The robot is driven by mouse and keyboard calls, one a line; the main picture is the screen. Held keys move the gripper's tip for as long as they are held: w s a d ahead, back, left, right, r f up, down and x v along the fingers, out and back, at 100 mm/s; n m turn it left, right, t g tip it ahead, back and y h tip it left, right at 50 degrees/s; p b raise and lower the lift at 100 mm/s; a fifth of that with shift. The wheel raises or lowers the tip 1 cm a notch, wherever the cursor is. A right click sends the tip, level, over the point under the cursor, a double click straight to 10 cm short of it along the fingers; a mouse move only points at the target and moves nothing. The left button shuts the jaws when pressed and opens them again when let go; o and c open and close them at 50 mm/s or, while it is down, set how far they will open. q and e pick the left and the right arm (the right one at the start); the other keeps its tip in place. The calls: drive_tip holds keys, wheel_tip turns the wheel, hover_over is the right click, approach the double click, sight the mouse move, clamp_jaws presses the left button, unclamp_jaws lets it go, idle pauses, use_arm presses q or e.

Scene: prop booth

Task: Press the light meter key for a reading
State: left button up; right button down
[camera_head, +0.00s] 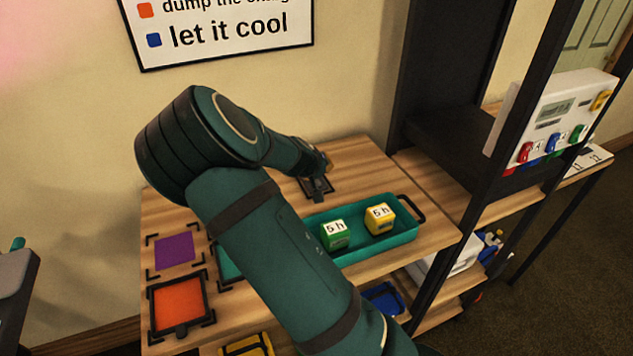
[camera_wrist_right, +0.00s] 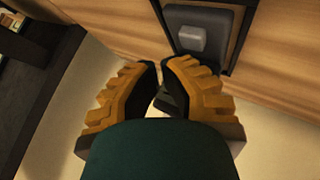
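A small dark device (camera_head: 318,189), which looks like the light meter, lies at the back of the wooden table. In the right wrist view the dark device (camera_wrist_right: 225,20) carries a raised grey key (camera_wrist_right: 192,39). My right gripper (camera_head: 322,163) is close to the device in the head view, partly hidden by its own wrist. In the right wrist view, its yellow ribbed fingers (camera_wrist_right: 161,68) are together with only a narrow gap and nothing seen between them. The tips appear just short of the key; I see no contact. My left gripper is not in view.
A teal tray (camera_head: 375,248) holds a green cube (camera_head: 335,234) and a yellow cube (camera_head: 380,218). Purple (camera_head: 175,251) and orange (camera_head: 178,304) squares lie at left. A white panel with coloured buttons (camera_head: 553,112) stands at right behind a dark post (camera_head: 497,150).

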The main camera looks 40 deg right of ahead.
drive_tip(key=shift+f, duration=0.35)
drive_tip(key=shift+f+b, duration=0.45)
idle(0.6)
drive_tip(key=shift+r, duration=0.1)
drive_tip(key=shift+r+p, duration=0.75)
wheel_tip(320, 180, up, 5)
drive_tip(key=p, duration=0.4)
idle(0.4)
idle(0.6)
